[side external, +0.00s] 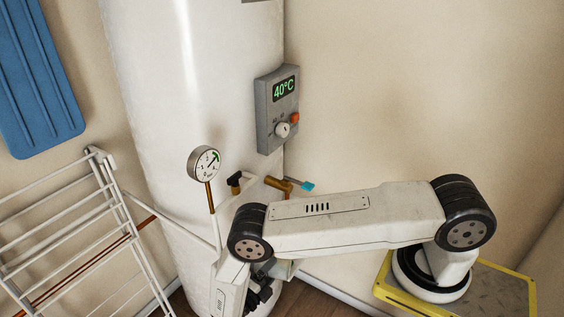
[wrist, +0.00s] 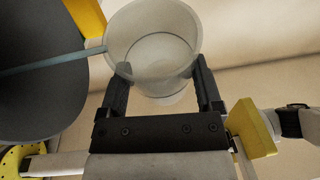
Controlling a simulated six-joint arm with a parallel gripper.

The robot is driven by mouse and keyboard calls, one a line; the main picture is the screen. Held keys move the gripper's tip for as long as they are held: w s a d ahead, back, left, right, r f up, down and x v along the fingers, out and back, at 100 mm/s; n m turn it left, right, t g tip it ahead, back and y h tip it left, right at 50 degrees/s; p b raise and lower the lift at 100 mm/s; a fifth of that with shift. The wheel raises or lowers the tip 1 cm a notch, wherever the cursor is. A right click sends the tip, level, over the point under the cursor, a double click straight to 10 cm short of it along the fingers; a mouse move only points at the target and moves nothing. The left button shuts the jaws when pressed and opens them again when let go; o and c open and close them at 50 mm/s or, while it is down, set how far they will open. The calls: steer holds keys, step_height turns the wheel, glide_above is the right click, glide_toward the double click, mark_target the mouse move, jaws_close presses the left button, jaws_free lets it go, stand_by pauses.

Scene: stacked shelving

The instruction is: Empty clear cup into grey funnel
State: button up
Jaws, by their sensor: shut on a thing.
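The clear cup (wrist: 152,32) is at the top middle of the wrist view. My gripper (wrist: 160,67) is shut on it, with one dark finger on each side of its wall. The cup is see-through, and I cannot tell how much is in it. The grey funnel (wrist: 38,100) is a wide dark bowl at the left of the wrist view, with a thin blue-grey bar across it. The cup is just right of the funnel's rim. In the side external view, the cup and funnel do not show, and my arm hides most of my gripper.
A white tank (side external: 150,90) with a grey control box (side external: 277,110) reading 40°C stands behind my arm. A pressure gauge (side external: 204,162), a valve handle and a brass tap (side external: 279,184) stick out from it. A white drying rack (side external: 75,235) is at left.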

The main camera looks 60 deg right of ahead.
steer(key=shift+w+a+r+n+t+h, duration=0.15)
steer(key=shift+w+r+n+h, duration=0.1)
steer(key=shift+n, duration=0.5)
steer(key=shift+w+d+r+n+t+h, duration=0.15)
steer(key=shift+n+h, duration=0.1)
steer(key=shift+n, duration=0.5)
steer(key=shift+a+r, duration=0.1)
steer(key=shift+a, duration=0.05)
steer(key=shift+w+r+n+t+h, duration=0.1)
steer(key=shift+w+n+t+h, duration=0.15)
steer(key=shift+n, duration=0.55)
steer(key=shift+n, duration=0.3)
steer(key=shift+w+a+r+n+t, duration=0.1)
steer(key=shift+w+r+n+t, duration=0.05)
steer(key=shift+n+t, duration=0.15)
steer(key=shift+w+n+h, duration=0.15)
steer(key=shift+n+h, duration=0.2)
steer(key=shift+n, duration=0.35)
steer(key=shift+t, duration=0.35)
steer(key=shift+w+a+f+n, duration=0.1)
steer(key=shift+w+f+n, duration=0.1)
steer(key=shift+n, duration=0.5)
